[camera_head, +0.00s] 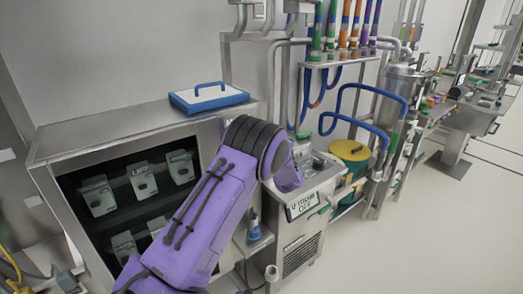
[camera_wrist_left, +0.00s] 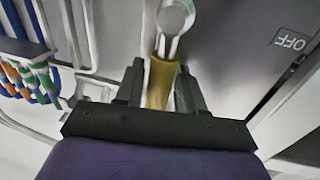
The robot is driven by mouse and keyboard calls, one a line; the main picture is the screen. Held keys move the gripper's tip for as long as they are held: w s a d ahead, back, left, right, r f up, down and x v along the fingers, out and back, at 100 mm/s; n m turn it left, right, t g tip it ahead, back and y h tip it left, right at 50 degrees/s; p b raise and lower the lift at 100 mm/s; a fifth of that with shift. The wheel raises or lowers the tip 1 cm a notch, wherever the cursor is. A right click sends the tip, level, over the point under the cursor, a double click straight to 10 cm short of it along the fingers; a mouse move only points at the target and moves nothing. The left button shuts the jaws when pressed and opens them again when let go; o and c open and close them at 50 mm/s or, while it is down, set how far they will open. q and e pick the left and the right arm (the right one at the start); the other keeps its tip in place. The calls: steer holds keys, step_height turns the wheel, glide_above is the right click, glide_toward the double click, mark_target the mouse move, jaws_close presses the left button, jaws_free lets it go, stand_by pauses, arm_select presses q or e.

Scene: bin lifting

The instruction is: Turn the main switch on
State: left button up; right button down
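In the left wrist view, a lever with a yellow handle (camera_wrist_left: 161,80) and a silver, round-ended metal part (camera_wrist_left: 174,22) is in front of my left gripper (camera_wrist_left: 160,88). It looks like the main switch. The two dark fingers are apart, one on each side of the yellow handle; I cannot tell whether they touch it. An upside-down OFF label (camera_wrist_left: 292,42) is on the grey panel to the right. In the head view, my purple left arm reaches toward the steel machine (camera_head: 322,172), and its gripper and the lever are hidden. My right gripper is not in view.
A steel cabinet (camera_head: 100,127) with a dark window stands at the left, with a blue-edged white case (camera_head: 208,97) on top. A yellow-and-green drum (camera_head: 350,152), blue hoses (camera_head: 372,88) and a steel tank (camera_head: 402,85) are beyond the machine. Floor at the right is clear.

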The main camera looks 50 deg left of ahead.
arm_select(q)
steer(key=shift+o, duration=0.2)
steer(key=b+v, duration=0.3)
steer(key=v, duration=0.7)
steer(key=shift+d, duration=0.2)
